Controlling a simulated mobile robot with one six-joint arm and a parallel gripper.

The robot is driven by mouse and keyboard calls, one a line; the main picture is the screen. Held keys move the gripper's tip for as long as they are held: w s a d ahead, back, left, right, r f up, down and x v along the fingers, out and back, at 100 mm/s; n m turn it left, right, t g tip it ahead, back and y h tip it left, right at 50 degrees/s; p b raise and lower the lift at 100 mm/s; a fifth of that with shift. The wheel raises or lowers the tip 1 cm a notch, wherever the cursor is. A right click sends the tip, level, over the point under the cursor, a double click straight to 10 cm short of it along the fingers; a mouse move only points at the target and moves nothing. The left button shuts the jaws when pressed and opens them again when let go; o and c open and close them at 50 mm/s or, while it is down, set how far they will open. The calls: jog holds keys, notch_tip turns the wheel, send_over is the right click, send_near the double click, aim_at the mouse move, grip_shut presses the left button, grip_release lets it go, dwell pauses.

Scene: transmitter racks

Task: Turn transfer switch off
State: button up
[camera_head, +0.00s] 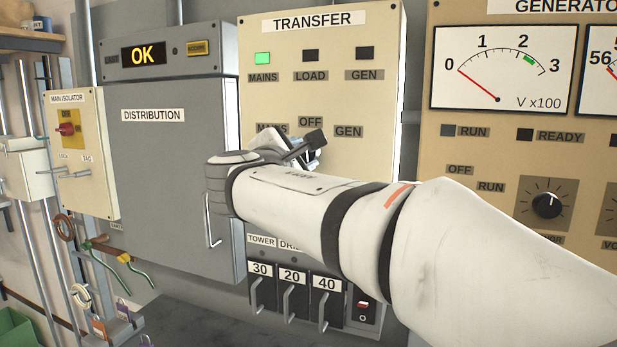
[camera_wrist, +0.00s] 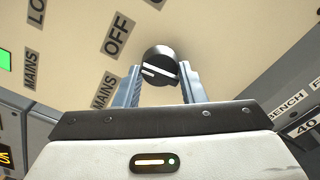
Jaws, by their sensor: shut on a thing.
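The transfer panel (camera_head: 372,185) is cream, with MAINS, OFF and GEN labels around its switch. The transfer switch is a round black knob (camera_wrist: 163,56) with a white pointer line. In the wrist view the pointer lies towards the left, on the side of the MAINS and OFF labels; I cannot tell its exact setting. My gripper (camera_wrist: 160,78) is shut on the knob, one finger on each side. The MAINS lamp (camera_head: 262,58) is lit green; the LOAD and GEN lamps are dark.
The grey distribution cabinet (camera_head: 160,170), showing OK, stands left of the transfer panel. The generator panel (camera_head: 480,150) with a meter and knobs is to the right. Breaker levers (camera_head: 293,290) sit below my arm. The main isolator (camera_head: 75,150) is at the far left.

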jog(key=shift+f+m+b, duration=0.2)
jog(key=shift+m+b, duration=0.3)
jog(key=shift+b, duration=0.1)
jog(key=shift+r, duration=0.1)
jog(key=o, duration=1)
jog(key=shift+r, duration=0.1)
jog(key=shift+s, duration=0.1)
jog(key=shift+b+v, duration=0.6)
jog(key=shift+v, duration=3.25)
